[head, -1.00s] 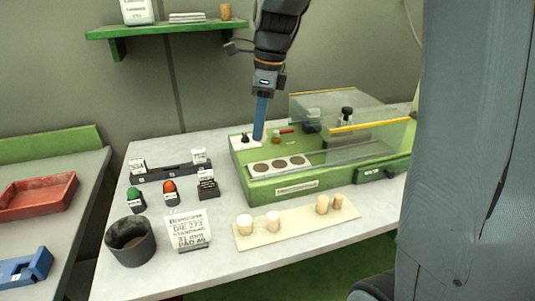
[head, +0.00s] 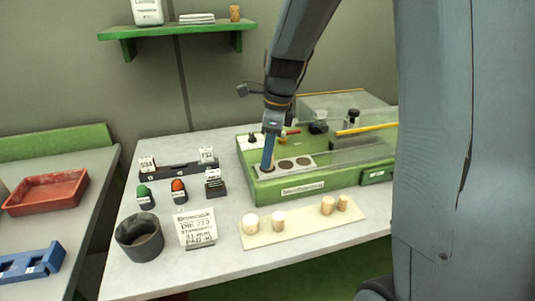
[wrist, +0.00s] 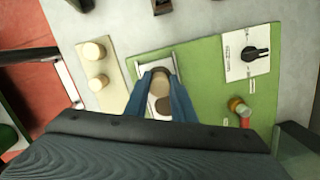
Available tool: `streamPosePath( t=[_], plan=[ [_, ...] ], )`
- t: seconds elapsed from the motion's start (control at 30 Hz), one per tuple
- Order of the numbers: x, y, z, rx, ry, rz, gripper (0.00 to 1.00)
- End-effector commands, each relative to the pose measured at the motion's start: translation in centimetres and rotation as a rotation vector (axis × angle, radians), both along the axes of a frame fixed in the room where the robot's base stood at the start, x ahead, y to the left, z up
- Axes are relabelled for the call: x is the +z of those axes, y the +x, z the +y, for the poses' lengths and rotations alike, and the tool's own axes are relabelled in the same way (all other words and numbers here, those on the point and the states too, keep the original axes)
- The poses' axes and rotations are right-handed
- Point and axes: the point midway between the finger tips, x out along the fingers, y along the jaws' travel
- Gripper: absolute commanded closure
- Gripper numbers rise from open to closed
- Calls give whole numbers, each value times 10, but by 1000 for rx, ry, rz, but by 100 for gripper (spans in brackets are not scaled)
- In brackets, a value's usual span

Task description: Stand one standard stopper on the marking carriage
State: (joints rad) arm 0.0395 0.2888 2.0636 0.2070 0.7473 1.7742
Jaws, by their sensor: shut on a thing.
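My gripper (head: 267,167) points down at the left end of the pale carriage plate (head: 256,173) with its round dark recesses, on the green marking machine (head: 275,190). In the wrist view its blue fingers (wrist: 162,88) are closed on a tan stopper (wrist: 160,83) over the plate. I cannot tell whether the stopper touches the carriage. A dark recess (wrist: 162,105) shows beside it.
A knob panel (head: 252,140) and a clear cover with a yellow edge (head: 366,129) flank the carriage. A dark cup (head: 139,237), a sign (head: 197,229), green and orange-topped stamps (head: 179,190) and a black rack (head: 178,171) stand at left on the table.

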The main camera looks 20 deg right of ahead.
Motion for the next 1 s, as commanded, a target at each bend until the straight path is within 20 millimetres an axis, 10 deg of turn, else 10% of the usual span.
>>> streamPosePath(
  t=[0.17,0.57,1.0],
  plan=[
    [-2,0,0,0,0,0,59],
    [4,0,0,0,1,-1,59],
    [84,-3,-12,-1,0,-4,59]
  ],
)
